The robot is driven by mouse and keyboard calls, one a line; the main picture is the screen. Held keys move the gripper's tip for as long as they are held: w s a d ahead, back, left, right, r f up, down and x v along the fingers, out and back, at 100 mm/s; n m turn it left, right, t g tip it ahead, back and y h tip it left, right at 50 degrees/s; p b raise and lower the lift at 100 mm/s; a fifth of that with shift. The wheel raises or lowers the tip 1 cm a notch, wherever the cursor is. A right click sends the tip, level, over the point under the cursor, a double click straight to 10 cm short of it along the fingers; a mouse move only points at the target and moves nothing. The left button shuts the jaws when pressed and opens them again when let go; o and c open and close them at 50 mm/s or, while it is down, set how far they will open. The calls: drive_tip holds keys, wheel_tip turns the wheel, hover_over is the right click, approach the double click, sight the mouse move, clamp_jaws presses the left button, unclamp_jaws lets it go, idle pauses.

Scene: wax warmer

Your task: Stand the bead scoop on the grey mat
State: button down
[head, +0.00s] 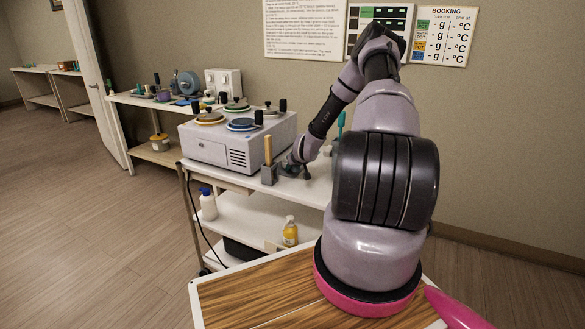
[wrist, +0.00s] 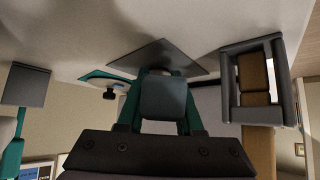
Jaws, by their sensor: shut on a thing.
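My gripper (head: 297,168) is low over the white cart top in the head view, beside a grey holder. In the wrist view my gripper (wrist: 163,98) is shut, with teal parts showing on both sides of a dull grey block. The grey mat (wrist: 155,53) shows as a dark diamond just beyond the fingertips. In the head view my arm hides the mat.
A grey holder (head: 269,174) with an upright wooden stick is close to my gripper; it also shows in the wrist view (wrist: 279,82). The wax warmer (head: 238,139) stands left. A dark block (wrist: 26,85) and a teal handle (head: 341,122) are on the other side.

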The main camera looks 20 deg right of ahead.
drive_tip(key=shift+f, duration=0.3)
idle(0.4)
drive_tip(key=shift+c, duration=2.4)
unclamp_jaws()
drive_tip(key=shift+s, duration=0.1)
drive_tip(key=shift+v, duration=3.95)
drive_tip(key=v, duration=1)
drive_tip(key=shift+s+r, duration=0.3)
drive_tip(key=shift+a, duration=0.15)
